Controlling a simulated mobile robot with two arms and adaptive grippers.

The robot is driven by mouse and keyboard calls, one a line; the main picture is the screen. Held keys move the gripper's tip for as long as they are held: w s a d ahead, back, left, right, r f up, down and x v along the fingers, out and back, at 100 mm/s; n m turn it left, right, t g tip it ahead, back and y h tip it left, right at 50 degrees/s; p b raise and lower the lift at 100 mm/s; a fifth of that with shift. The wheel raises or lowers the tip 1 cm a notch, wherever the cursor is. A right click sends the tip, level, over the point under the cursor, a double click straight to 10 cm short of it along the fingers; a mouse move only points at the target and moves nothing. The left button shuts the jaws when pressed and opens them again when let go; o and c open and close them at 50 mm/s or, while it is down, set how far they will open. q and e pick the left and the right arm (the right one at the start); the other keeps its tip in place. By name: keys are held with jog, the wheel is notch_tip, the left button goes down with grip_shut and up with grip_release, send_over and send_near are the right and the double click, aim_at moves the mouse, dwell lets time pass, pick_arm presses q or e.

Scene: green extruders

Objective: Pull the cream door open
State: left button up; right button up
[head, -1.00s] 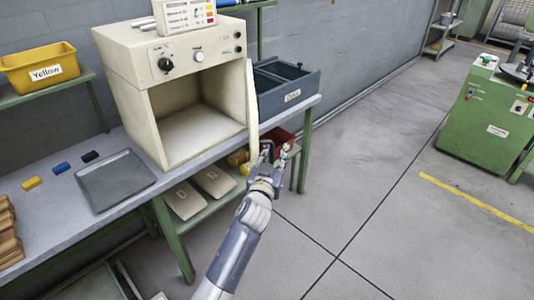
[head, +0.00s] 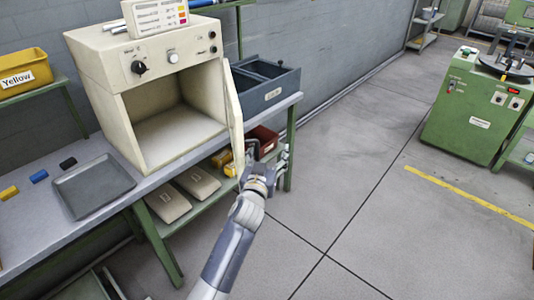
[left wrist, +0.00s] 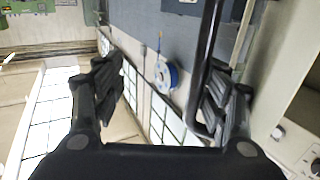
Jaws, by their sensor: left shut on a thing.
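The cream door (head: 234,115) hangs at the right front edge of the cream cabinet (head: 90,85). It stands swung out and shows almost edge-on in the head view, leaving the cabinet front open and its inside bare. My left gripper (head: 263,163) is at the door's right side, near its lower outer end. In the left wrist view a dark bar handle (left wrist: 206,70) runs between the fingers of my left gripper (left wrist: 165,90), close to the right finger. The gripper is shut on this handle. My right gripper is not in view.
The cabinet stands on a grey bench (head: 120,212) beside a dark tray (head: 92,185) and a grey-blue bin (head: 265,85). A red bin (head: 262,140) and beige packs sit on the lower shelf. Open floor (head: 350,170) lies to the right, up to a green machine (head: 475,115).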

pick_arm(q)
jog(key=shift+w+d+r+t, duration=0.15)
jog(key=shift+d+r, duration=0.1)
jog(key=shift+r, duration=0.25)
jog(key=shift+w+d+r+t, duration=0.15)
jog(key=shift+d+r, duration=0.1)
jog(key=shift+r, duration=0.25)
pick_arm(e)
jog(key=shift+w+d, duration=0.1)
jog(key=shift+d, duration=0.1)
pick_arm(q)
jog(key=shift+w+d+f, duration=0.1)
jog(key=shift+w+f, duration=0.25)
jog(key=shift+w, duration=0.05)
jog(key=shift+c, duration=1.1)
jog(key=o, duration=0.7)
jog(key=shift+w+d+f+h, duration=0.15)
jog(key=shift+w+h, duration=0.1)
jog(key=shift+h, duration=0.15)
jog(key=shift+w+f, duration=0.15)
jog(key=shift+w, duration=0.05)
jog(key=shift+c, duration=1.1)
jog(key=shift+s+a, duration=0.2)
jog(key=shift+a, duration=0.05)
jog(key=shift+c, duration=0.7)
jog(key=shift+a, duration=0.1)
jog(key=shift+c, duration=0.2)
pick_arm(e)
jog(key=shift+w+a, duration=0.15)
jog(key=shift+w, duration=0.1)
